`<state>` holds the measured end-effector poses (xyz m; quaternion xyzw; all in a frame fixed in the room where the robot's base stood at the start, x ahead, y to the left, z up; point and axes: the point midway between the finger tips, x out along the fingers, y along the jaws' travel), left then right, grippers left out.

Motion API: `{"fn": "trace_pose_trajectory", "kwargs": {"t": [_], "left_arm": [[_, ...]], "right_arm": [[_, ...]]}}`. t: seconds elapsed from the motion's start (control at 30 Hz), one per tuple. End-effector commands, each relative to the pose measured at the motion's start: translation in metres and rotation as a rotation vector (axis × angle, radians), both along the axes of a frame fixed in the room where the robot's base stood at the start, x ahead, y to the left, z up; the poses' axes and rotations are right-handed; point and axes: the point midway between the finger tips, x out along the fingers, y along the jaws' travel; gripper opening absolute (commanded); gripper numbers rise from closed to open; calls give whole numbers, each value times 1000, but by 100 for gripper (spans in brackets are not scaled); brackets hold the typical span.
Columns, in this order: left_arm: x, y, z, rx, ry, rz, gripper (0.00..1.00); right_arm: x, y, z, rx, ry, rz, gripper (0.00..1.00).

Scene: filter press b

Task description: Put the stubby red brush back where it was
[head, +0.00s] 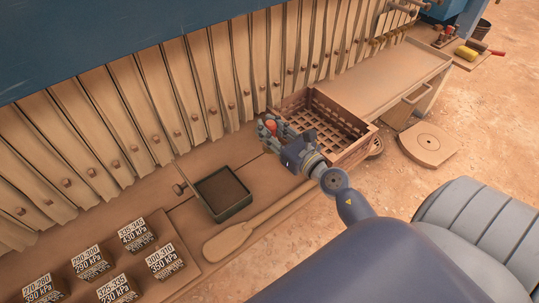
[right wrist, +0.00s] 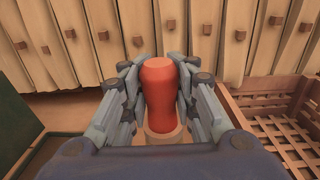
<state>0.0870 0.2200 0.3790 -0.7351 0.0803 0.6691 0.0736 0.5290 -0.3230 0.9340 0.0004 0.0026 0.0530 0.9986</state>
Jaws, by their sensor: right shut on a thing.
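The stubby red brush (right wrist: 159,96) is between the fingers of my right gripper (right wrist: 158,100), which is shut on it. Its red, waisted body stands roughly upright in the right wrist view, with a pale tan part below it; its lower end is hidden by my gripper. In the head view only a small red patch of the brush (head: 271,126) shows at the fingers of my right gripper (head: 269,132). The gripper is over the wooden ledge, at the left side of the slatted crate (head: 360,143). My left gripper is not in view.
A dark square tray (head: 233,211) and a wooden paddle (head: 232,240) lie left of my gripper. Labelled blocks (head: 137,236) stand at lower left. Pleated cloths (head: 190,85) line the back. A bare bench (head: 400,75) and a side shelf with a yellow roller (head: 466,53) are farther right.

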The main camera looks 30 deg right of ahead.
Motion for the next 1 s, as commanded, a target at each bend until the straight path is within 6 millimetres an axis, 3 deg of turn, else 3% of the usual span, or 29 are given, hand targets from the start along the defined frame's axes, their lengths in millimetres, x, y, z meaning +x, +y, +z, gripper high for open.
{"fn": "trace_pose_trajectory", "kwargs": {"t": [0.03,0.2,0.47,0.7,1.0], "left_arm": [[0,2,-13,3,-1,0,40],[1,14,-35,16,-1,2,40],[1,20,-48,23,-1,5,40],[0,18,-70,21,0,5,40],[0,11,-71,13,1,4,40]], "right_arm": [[0,0,-15,1,1,0,1],[0,0,-43,1,1,0,1],[0,0,-59,1,0,0,1],[0,0,-90,3,1,0,1],[0,0,-91,0,0,1,1]]}}
